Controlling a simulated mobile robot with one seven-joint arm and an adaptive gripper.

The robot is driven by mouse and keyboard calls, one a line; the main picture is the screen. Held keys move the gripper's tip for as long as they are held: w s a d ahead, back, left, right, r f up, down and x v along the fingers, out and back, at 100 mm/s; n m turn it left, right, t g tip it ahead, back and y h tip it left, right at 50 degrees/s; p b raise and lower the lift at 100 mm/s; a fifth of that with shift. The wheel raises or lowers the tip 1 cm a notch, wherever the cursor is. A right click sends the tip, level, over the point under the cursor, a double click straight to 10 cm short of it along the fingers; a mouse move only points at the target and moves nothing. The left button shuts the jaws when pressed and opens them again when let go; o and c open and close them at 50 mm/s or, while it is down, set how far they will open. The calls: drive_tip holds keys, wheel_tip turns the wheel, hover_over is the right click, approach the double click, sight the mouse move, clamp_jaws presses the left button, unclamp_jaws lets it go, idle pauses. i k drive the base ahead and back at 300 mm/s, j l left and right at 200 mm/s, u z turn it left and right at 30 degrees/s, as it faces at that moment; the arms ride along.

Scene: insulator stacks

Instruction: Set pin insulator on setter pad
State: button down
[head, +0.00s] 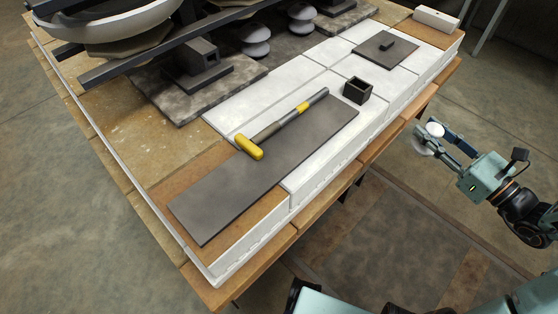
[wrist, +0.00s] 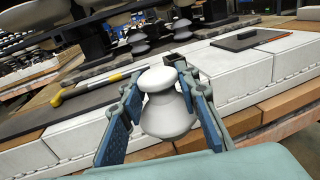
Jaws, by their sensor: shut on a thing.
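My gripper (head: 437,141) is shut on a white pin insulator (wrist: 168,112), off the right side of the table in the head view. In the wrist view the insulator sits between the two blue fingers (wrist: 163,105), with its rounded head up and its wider skirt below; it looks roughly upright. A thin dark square pad (head: 372,53) with a small dark block on it lies on the white blocks at the table's far right. It also seems to show in the wrist view (wrist: 235,42). I cannot tell for sure whether this is the setter pad.
A long dark slab (head: 225,192) lies on the table's near part, with a yellow-headed mallet (head: 262,142) across it. A small open dark box (head: 357,91) stands beside it. Grey insulators (head: 256,46) and dark beams (head: 135,62) stand behind. A white block (head: 436,18) lies at the far corner.

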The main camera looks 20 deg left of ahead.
sight(212, 201)
drive_tip(key=k+j, duration=0.3)
drive_tip(key=k, duration=0.15)
drive_tip(key=k+j, duration=0.35)
drive_tip(key=k, duration=0.05)
